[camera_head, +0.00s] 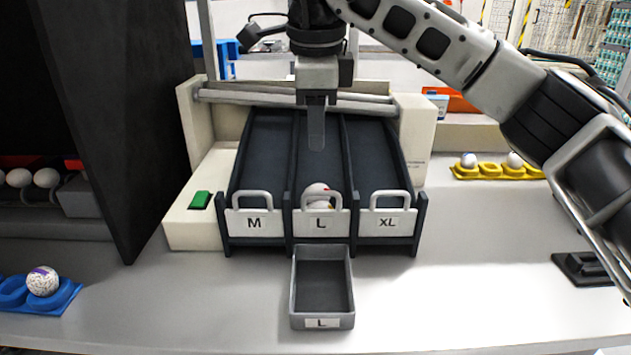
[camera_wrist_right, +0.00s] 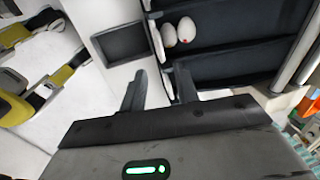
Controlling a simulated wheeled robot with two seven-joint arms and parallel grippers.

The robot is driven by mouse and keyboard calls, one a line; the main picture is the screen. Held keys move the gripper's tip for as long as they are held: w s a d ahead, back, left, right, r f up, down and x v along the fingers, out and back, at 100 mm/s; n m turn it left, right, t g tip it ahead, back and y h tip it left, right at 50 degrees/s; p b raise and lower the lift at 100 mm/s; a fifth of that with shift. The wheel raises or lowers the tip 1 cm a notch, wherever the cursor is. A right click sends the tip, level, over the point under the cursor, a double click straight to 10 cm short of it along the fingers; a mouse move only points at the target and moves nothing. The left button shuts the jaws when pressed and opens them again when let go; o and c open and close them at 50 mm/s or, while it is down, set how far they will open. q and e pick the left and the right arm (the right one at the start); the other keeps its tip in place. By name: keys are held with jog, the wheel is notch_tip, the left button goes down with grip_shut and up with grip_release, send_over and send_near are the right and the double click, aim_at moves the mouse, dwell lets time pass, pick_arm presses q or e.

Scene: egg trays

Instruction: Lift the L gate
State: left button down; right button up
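The L gate (camera_head: 304,226) is a white plate with a loop handle, standing at the front end of the middle dark lane (camera_head: 323,170). It is down, level with its neighbours. Behind it lie white eggs (camera_head: 316,190) with red marks; two eggs (camera_wrist_right: 186,29) show in the right wrist view. My right gripper (camera_head: 316,140) points down over the middle lane, behind and above the gate, apart from it. In the right wrist view its two fingers (camera_wrist_right: 160,88) are spread with nothing between them. My left gripper is not in view.
The M gate (camera_head: 254,226) and XL gate (camera_head: 389,226) flank it, both down. A grey L bin (camera_head: 322,318) sits empty in front. A green button (camera_head: 200,200) is at left. Yellow (camera_head: 490,171) and blue (camera_head: 65,296) egg trays stand at the sides. The front table is mostly clear.

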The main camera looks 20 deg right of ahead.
send_over(321, 214)
notch_tip(321, 214, down, 10)
jog(key=r, duration=0.1)
jog(key=shift+a+f, duration=0.4)
jog(key=shift+f, duration=0.35)
